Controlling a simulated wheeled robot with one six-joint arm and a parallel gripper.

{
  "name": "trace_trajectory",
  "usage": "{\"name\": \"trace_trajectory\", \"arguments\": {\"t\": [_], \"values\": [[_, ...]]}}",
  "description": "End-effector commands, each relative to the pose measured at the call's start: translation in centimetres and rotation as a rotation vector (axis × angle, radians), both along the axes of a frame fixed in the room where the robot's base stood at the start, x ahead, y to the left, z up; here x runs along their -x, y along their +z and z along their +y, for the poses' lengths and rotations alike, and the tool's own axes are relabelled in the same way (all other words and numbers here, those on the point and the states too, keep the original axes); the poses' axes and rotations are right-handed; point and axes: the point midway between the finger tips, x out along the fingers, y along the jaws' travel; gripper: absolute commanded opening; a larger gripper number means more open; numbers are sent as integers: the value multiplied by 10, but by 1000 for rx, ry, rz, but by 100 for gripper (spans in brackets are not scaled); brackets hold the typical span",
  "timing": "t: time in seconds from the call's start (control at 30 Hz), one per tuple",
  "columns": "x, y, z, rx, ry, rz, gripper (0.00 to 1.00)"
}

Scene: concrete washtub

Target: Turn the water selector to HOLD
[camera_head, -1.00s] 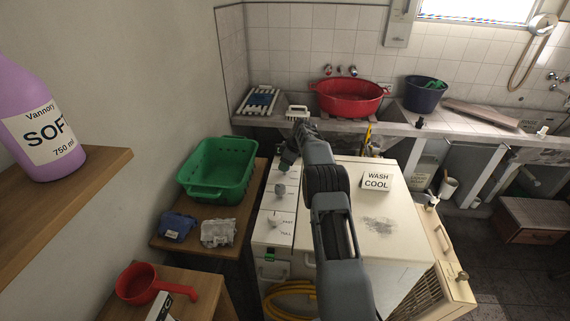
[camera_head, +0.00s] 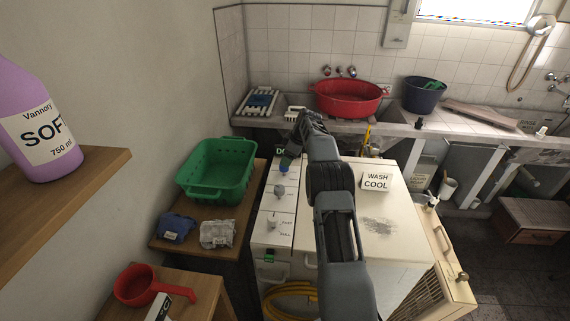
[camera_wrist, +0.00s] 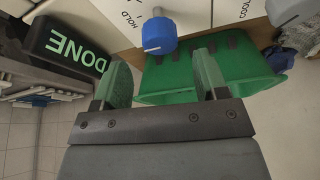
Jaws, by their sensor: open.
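The blue water selector knob (camera_wrist: 158,36) sits on the white panel in the wrist view, with the word HOLD printed beside it. Its pointer direction is not clear. The knob also shows in the head view (camera_head: 284,170), just below my gripper (camera_head: 289,158). In the wrist view my gripper (camera_wrist: 164,80) is open, with two green fingers apart and nothing between them. The knob is ahead of the gap between the fingertips, apart from both.
A black DONE sign (camera_wrist: 70,48) stands close beside one finger. A green basket (camera_head: 217,172) is left of the machine. A WASH COOL sign (camera_head: 376,181) stands on the lid.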

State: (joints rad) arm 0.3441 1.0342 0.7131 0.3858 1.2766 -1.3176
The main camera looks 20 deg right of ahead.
Motion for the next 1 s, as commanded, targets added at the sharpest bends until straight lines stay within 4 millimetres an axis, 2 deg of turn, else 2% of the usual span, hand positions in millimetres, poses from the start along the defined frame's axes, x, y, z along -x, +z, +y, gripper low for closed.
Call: {"name": "trace_trajectory", "arguments": {"t": [0.2, 0.4, 0.6, 1.0], "values": [[11, 43, -14, 2, -2, -3, 67], [18, 72, -23, 1, -1, -1, 67], [22, 86, -28, 1, -1, -1, 67], [23, 89, -29, 1, 0, -1, 67]]}}
